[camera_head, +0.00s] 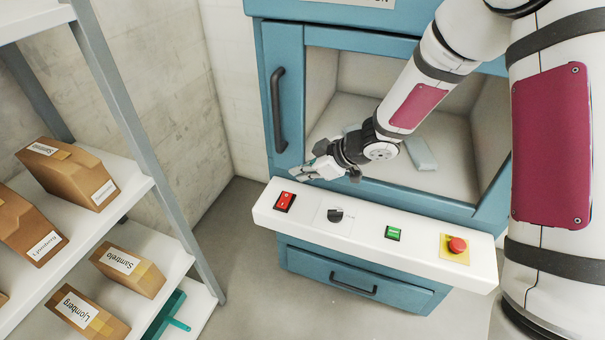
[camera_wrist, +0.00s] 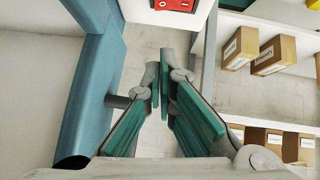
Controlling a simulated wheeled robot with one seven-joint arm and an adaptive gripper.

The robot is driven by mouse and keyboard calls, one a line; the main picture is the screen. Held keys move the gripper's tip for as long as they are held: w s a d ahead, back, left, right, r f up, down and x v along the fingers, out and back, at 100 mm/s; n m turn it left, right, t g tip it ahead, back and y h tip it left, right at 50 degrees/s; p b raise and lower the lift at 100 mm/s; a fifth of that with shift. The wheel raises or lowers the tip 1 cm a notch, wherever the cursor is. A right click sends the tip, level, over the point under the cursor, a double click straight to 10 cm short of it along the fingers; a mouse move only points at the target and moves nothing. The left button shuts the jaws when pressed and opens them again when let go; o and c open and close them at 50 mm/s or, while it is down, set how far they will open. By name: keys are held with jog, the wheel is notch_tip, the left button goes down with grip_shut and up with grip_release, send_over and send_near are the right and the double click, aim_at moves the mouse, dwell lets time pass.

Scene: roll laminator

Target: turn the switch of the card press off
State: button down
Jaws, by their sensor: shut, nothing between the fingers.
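The card press (camera_head: 285,150) is a blue machine with a white control panel (camera_head: 360,232) along its front. A red rocker switch (camera_head: 284,201) sits at the panel's left end; I cannot make out its position. It also shows cut off at the top edge of the wrist view (camera_wrist: 175,4). My gripper (camera_head: 301,172) is shut and empty. In the head view it appears just above and behind the switch, apart from it. In the wrist view the green finger pads (camera_wrist: 165,98) come together at the tips, below the switch in the picture.
The panel also carries a black knob (camera_head: 336,215), a green button (camera_head: 393,233) and a red mushroom button (camera_head: 457,245) on yellow. A dark door handle (camera_head: 278,110) stands beside the open chamber. A shelf (camera_head: 140,190) with brown boxes (camera_head: 67,172) is at the left.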

jog(key=b, duration=0.2)
send_over(288, 195)
jog(key=s, duration=0.1)
notch_tip(288, 195, down, 5)
jog(key=shift+a+f, duration=0.1)
jog(key=shift+w+f, duration=0.2)
jog(key=shift+f, duration=0.95)
jog(key=shift+w+f, duration=0.1)
jog(key=shift+f, duration=0.65)
jog(key=shift+w+d+f, duration=0.2)
jog(key=shift+w+f, duration=0.1)
jog(key=shift+f, duration=0.25)
jog(key=shift+r, duration=0.1)
jog(key=shift+s, duration=0.15)
jog(key=shift+s+a+r, duration=0.25)
jog(key=shift+s+a, duration=0.05)
jog(key=shift+s, duration=0.35)
